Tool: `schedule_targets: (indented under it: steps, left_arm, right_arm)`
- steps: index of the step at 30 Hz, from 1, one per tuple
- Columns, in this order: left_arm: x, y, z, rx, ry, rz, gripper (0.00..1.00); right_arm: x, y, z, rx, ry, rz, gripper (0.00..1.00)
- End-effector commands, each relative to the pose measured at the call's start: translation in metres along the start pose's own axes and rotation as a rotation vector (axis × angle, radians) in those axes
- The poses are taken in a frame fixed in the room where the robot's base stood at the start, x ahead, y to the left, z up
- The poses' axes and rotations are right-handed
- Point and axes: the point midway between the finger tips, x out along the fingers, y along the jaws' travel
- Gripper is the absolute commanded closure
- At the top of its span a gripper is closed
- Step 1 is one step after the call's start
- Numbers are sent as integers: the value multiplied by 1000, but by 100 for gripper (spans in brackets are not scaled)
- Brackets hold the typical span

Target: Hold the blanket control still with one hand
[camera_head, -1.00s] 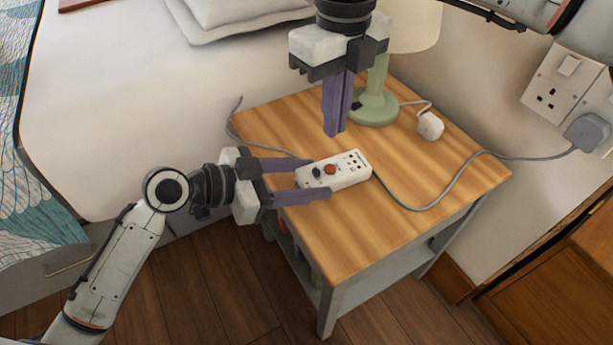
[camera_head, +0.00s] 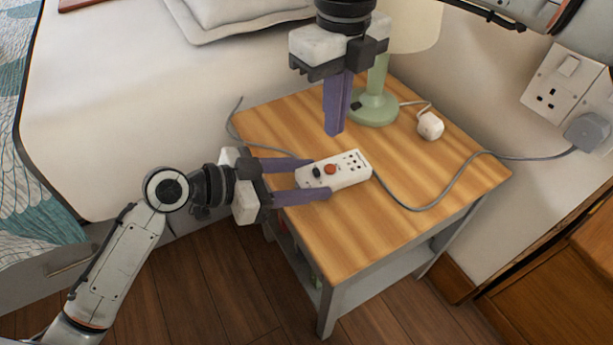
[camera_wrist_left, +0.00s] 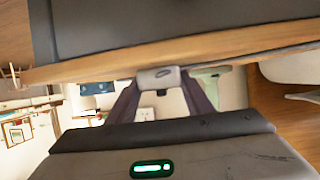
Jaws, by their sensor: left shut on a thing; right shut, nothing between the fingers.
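The blanket control (camera_head: 346,172) is a white block with a red knob, a dark knob and rows of small dark marks. It lies on the wooden top of the bedside table. My left gripper (camera_head: 315,178) is shut on its left end, one purple finger along each side. In the left wrist view the control's end (camera_wrist_left: 158,79) shows between the two fingers (camera_wrist_left: 160,97). My right gripper (camera_head: 334,133) points down above the table behind the control, its purple fingers together and empty.
A green lamp (camera_head: 373,104) and a white plug (camera_head: 430,125) stand at the table's back. A grey cord (camera_head: 440,199) runs from the control to a wall socket plug (camera_head: 587,131). The bed (camera_head: 120,90) is at the left. The table top's front (camera_head: 345,235) is clear.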

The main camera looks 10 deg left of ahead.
Motion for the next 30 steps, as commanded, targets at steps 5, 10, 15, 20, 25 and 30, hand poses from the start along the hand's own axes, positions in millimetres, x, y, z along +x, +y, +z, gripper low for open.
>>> schedule_targets:
  steps: [5,10,15,20,25,30]
  left_arm:
    - [0,0,0,0,0,-1,79]
    - [0,0,0,0,0,-1,79]
    - [0,0,0,0,0,-1,79]
    - [0,0,0,0,1,-1,79]
    - [0,0,0,0,1,-1,79]
    - [0,0,0,0,1,-1,79]
  right_arm:
    - [0,0,0,0,0,0,100]
    - [0,0,0,0,0,0,100]
    - [0,0,0,0,0,0,100]
    - [0,0,0,0,0,0,100]
    - [2,1,0,-16,-8,4,100]
    - [19,6,-1,-165,-92,26,100]
